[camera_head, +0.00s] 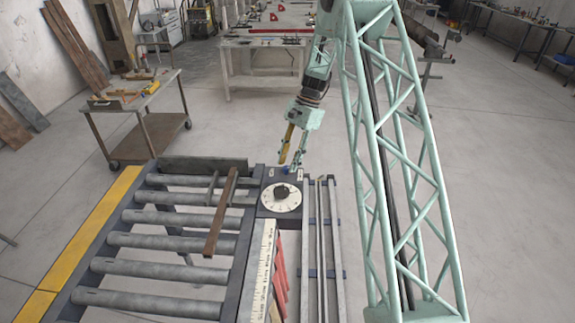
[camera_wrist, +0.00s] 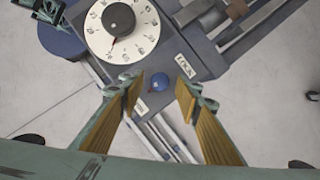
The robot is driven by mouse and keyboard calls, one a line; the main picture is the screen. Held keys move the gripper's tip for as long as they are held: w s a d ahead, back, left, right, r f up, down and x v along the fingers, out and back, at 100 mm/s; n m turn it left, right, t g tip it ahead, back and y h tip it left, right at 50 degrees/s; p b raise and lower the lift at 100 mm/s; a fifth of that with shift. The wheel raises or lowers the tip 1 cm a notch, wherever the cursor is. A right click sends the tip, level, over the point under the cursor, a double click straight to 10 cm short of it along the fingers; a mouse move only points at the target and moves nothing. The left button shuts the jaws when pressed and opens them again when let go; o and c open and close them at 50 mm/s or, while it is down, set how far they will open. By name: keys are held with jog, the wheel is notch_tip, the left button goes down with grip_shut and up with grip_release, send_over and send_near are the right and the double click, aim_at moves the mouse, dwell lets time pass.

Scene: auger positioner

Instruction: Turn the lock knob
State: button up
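The lock knob (camera_wrist: 158,83) is a small blue ball on a dark control box, beside a label reading LOCK (camera_wrist: 184,65). In the head view the knob (camera_head: 286,170) shows small at the box's far end. My gripper (camera_wrist: 159,88) is open, with its yellow-brown fingers on either side of the knob in the wrist view; I cannot tell whether they touch it. In the head view my gripper (camera_head: 290,163) points down just above the knob. A second label (camera_wrist: 141,104) is partly hidden by the left finger.
A white numbered dial (camera_wrist: 122,29) with a black knob sits on the same box. In the head view, a roller conveyor (camera_head: 165,243) lies left of the box (camera_head: 268,211), with a brown bar across it. Rails run right of it. A tool cart (camera_head: 140,100) stands farther left.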

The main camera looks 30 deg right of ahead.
jog(key=shift+a+f, duration=0.25)
jog(key=shift+f, duration=0.4)
jog(key=shift+c, duration=0.4)
jog(key=c, duration=0.8)
